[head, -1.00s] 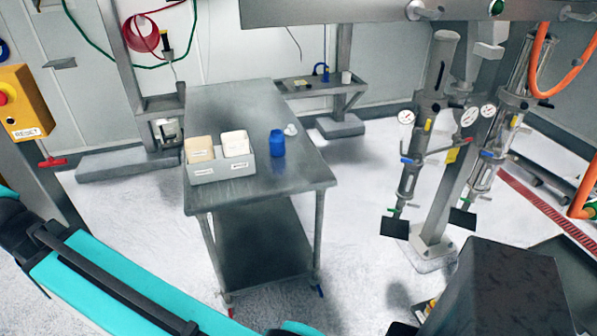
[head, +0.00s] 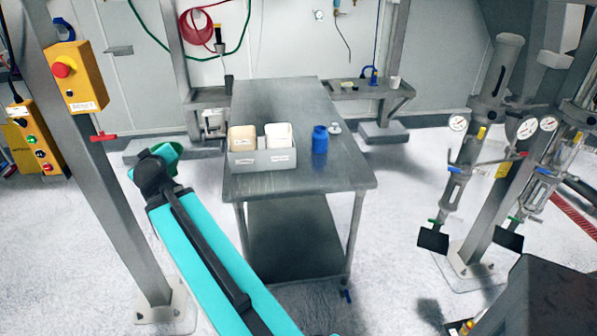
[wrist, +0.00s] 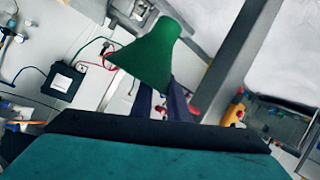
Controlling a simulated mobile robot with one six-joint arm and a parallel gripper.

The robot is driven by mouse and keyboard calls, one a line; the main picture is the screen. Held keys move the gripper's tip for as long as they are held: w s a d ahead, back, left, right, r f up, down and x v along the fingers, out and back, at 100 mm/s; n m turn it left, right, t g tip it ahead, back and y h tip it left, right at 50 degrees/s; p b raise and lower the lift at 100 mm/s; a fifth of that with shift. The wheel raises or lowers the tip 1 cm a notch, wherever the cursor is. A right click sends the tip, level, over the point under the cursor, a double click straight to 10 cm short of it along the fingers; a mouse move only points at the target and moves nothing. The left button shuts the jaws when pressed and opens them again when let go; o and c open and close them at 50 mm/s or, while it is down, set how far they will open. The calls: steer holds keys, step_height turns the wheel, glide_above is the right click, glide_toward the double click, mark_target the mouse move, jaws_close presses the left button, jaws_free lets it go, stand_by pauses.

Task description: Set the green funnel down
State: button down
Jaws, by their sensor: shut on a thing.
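The green funnel (wrist: 147,58) is held in my gripper (wrist: 160,92), whose dark fingers are closed on its wide lower part in the wrist view. Its narrower end points up and to the right there. In the head view, part of the green funnel (head: 168,151) shows behind the end of my turquoise arm, left of the steel table (head: 300,100) and apart from it. My fingers are hidden in the head view.
On the table stand a grey bin (head: 262,160) with a beige and a white container, a blue bottle (head: 320,139) and a small white item (head: 335,128). The table's back is bare. A post with a yellow reset box (head: 78,77) rises at left.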

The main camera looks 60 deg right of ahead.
steer(key=s+d+f+m+g+h+b, duration=0.3)
steer(key=s+d+f+m+g, duration=0.15)
steer(key=s+d, duration=1.05)
steer(key=s+d+f+m+g+h+b, duration=0.25)
steer(key=s+d+m+g, duration=0.35)
steer(key=s+d, duration=0.95)
steer(key=s+d+f+m+g+b, duration=0.1)
steer(key=s+d+m+g, duration=0.3)
steer(key=s, duration=0.9)
steer(key=shift+d+g, duration=0.45)
steer(key=shift+d, duration=0.55)
